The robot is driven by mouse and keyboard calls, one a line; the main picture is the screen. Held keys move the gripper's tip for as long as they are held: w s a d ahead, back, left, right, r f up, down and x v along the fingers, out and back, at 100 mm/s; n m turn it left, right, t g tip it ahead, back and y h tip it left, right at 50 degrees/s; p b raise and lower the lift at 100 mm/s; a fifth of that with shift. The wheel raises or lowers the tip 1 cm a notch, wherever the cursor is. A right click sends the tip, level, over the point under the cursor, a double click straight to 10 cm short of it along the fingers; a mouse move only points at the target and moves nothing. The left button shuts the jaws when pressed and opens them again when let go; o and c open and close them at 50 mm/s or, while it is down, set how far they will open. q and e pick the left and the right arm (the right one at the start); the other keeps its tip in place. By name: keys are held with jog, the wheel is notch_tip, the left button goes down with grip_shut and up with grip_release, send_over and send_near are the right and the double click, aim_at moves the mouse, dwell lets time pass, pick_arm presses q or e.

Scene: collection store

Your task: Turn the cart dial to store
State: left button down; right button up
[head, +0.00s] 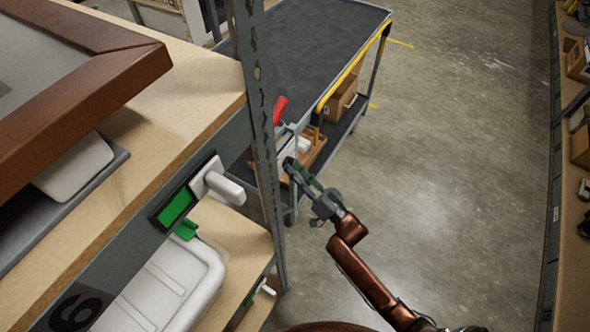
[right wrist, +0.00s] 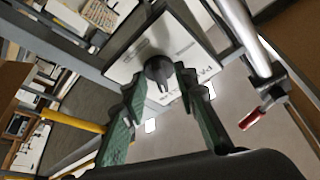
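The cart (head: 325,40) has a dark top and stands beyond the shelf's post in the head view. In the right wrist view the dial (right wrist: 160,70) is a dark round knob with a pointer, on a white plate (right wrist: 125,66) with partly hidden lettering. I cannot read which setting it points at. My right gripper (head: 291,166) is at the near end of the cart. In the right wrist view its green fingers (right wrist: 161,80) stand apart, one on each side of the knob, with nothing clearly gripped. My left gripper is not in view.
A shelf unit with a metal post (head: 264,130) stands close on the left, with a white latch handle (head: 218,182) on its edge. A red lever (head: 280,110) rises at the cart's end. Open floor (head: 450,150) lies to the right, before another shelf.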

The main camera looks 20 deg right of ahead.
jog(key=shift+c, duration=0.3)
grip_shut()
